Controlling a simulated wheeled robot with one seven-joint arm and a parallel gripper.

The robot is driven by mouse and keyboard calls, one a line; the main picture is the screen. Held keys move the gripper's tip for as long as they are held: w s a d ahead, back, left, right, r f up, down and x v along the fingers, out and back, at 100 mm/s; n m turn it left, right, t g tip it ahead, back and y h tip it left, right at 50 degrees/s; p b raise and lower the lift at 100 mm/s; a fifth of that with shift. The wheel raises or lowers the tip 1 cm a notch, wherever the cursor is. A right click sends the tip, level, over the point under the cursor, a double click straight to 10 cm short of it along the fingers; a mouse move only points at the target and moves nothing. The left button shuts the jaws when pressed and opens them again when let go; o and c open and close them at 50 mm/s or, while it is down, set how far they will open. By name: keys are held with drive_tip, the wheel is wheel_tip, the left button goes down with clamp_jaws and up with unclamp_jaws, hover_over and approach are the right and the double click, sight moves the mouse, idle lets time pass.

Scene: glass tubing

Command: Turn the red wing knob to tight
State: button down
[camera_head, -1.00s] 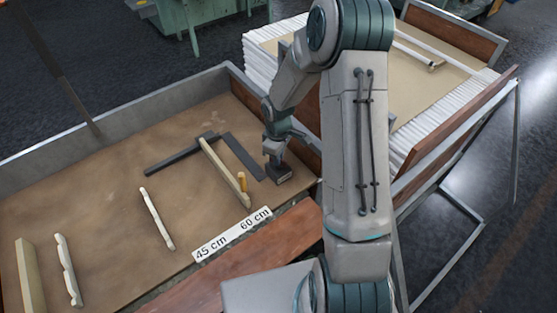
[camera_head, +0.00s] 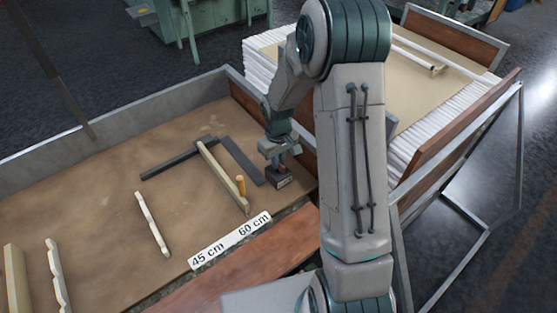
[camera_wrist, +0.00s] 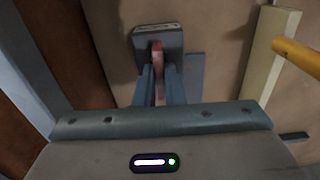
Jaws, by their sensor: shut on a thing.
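The red wing knob (camera_wrist: 157,60) shows in the wrist view as a thin reddish wing standing upright in the picture, between my two blue-grey fingers. It sits on a small dark block (camera_wrist: 170,40) with a pale labelled edge. My gripper (camera_wrist: 160,82) is shut on the wing, one finger on each side. In the head view, my gripper (camera_head: 278,155) comes down over the dark block (camera_head: 279,180), at the right end of the brown table. The knob is mostly hidden there by the fingers. Its tight mark cannot be read.
A pale wooden bar (camera_head: 221,174) with a yellow peg (camera_head: 240,185) stands left of the block. Dark metal strips (camera_head: 242,160) lie beside it. A label strip (camera_head: 229,241) reads 45 cm and 60 cm. Stacked white tubes (camera_head: 262,70) lie beyond the table's right wall.

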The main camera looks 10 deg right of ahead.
drive_tip(key=shift+w, duration=0.1)
drive_tip(key=c, duration=1.5)
unclamp_jaws()
wheel_tip(320, 180, up, 14)
drive_tip(key=shift+f, duration=0.1)
